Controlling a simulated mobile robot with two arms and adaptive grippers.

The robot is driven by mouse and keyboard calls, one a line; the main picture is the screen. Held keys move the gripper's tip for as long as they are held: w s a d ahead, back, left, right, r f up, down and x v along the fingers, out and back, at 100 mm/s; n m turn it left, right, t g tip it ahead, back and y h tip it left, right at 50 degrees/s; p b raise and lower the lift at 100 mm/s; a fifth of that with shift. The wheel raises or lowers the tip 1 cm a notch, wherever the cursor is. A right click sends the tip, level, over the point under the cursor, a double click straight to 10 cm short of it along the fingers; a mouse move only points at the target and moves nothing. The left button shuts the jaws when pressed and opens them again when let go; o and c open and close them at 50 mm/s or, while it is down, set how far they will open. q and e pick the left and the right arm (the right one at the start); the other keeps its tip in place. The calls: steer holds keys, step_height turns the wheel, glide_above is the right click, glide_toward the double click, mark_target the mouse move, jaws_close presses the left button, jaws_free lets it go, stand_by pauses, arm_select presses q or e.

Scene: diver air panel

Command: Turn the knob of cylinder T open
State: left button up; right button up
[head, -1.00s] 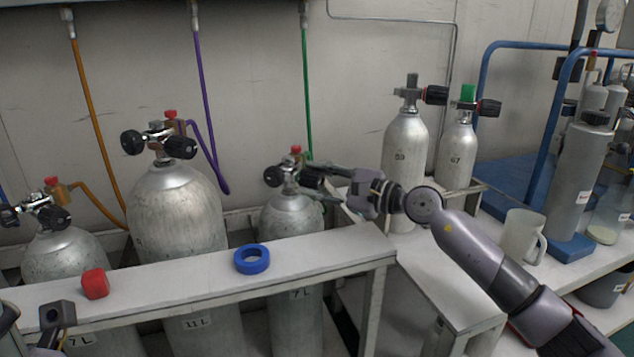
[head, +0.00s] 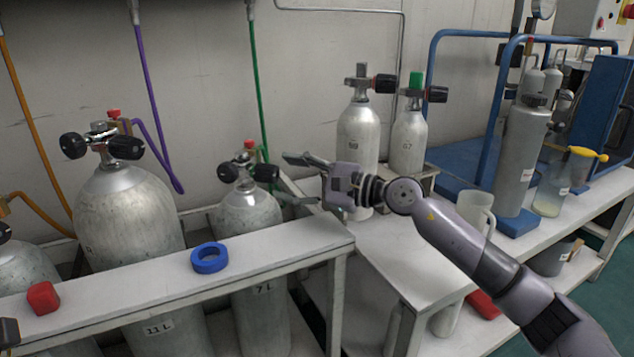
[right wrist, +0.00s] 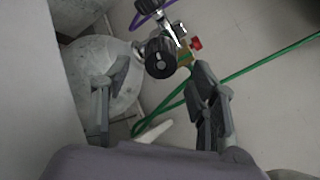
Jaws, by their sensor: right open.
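The small silver cylinder marked 7 L (head: 250,215) stands behind the white rail with a green hose on its valve. Its valve has a black knob on the right (head: 265,172) and another on the left (head: 228,173). I cannot read a letter T on any cylinder. My right gripper (head: 298,179) is open and empty, just right of the right knob and apart from it. In the right wrist view, a black knob (right wrist: 160,57) shows beyond and between the spread fingers (right wrist: 160,85).
A larger 11 L cylinder (head: 128,215) stands to the left. A blue ring (head: 209,258) and a red block (head: 43,298) lie on the white rail (head: 130,288). Two grey cylinders, one of them (head: 357,135), stand behind my right gripper. A clear jug (head: 474,212) stands on the right bench.

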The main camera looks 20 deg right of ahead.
steer(key=v, duration=0.7)
steer(key=shift+s+d+f, duration=0.1)
steer(key=shift+s+d, duration=0.05)
steer(key=shift+s, duration=0.05)
